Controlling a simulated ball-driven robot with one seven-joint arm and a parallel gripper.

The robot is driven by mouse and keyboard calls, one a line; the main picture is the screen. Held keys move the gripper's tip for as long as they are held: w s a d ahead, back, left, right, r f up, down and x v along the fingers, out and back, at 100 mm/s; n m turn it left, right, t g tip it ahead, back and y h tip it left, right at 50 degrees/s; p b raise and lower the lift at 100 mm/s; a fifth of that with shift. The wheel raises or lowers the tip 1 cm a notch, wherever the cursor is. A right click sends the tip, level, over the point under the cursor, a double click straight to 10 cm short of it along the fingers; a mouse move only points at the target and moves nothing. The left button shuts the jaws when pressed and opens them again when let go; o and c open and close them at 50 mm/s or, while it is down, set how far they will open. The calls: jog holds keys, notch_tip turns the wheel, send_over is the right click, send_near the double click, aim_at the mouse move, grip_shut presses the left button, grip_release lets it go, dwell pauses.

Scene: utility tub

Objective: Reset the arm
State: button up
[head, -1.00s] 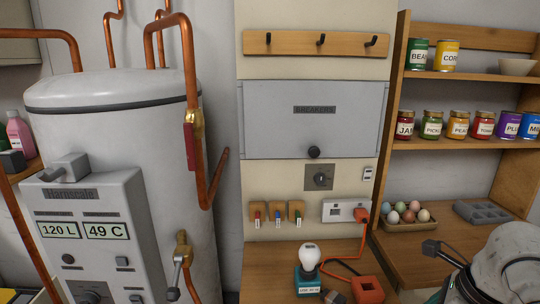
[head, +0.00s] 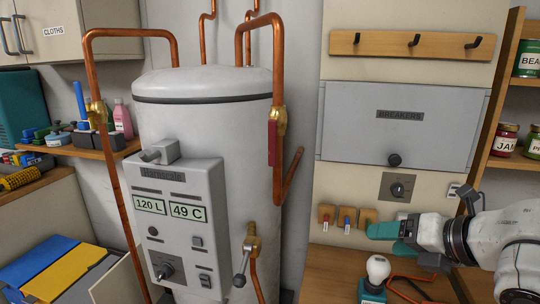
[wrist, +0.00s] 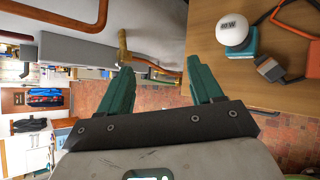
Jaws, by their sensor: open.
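My gripper (head: 384,240) is at the right of the head view, with its teal fingers pointing left, in front of the wooden panel and above the wooden counter. In the wrist view my gripper (wrist: 160,92) shows two teal fingers spread apart with nothing between them. The finger ends lie near the wooden key blocks (head: 347,218) in the head view; whether they touch cannot be told.
A water heater (head: 205,115) with copper pipes and a valve lever (head: 243,262) stands left of my gripper. A light bulb (head: 378,268) on a teal base stands on the counter below. A breaker box (head: 400,120) is on the wall above. Shelves with jars (head: 504,138) are at right.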

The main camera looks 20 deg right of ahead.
jog(key=w+a+f+m, duration=0.35)
jog(key=a+m, duration=0.25)
jog(key=m, duration=0.4)
jog(key=s+a+f+m+g, duration=0.1)
jog(key=s+a+f+m, duration=0.2)
jog(key=f+m, duration=0.3)
jog(key=s+a+f+m+g, duration=0.1)
jog(key=s+a+f+m, duration=0.2)
jog(key=f, duration=0.6)
jog(key=s+d+f+m+g+h, duration=0.1)
jog(key=s+f+m+g, duration=0.3)
jog(key=s+f, duration=0.4)
jog(key=s+d+f+m+g+h, duration=0.1)
jog(key=s+f+m+g, duration=0.3)
jog(key=s+f, duration=0.5)
jog(key=s+d+m, duration=0.1)
jog(key=s+m, duration=0.1)
jog(key=s, duration=0.3)
jog(key=shift+s+d+m+h, duration=0.2)
jog(key=shift+d+m+h, duration=0.1)
jog(key=shift+m, duration=0.1)
jog(key=shift+a, duration=0.1)
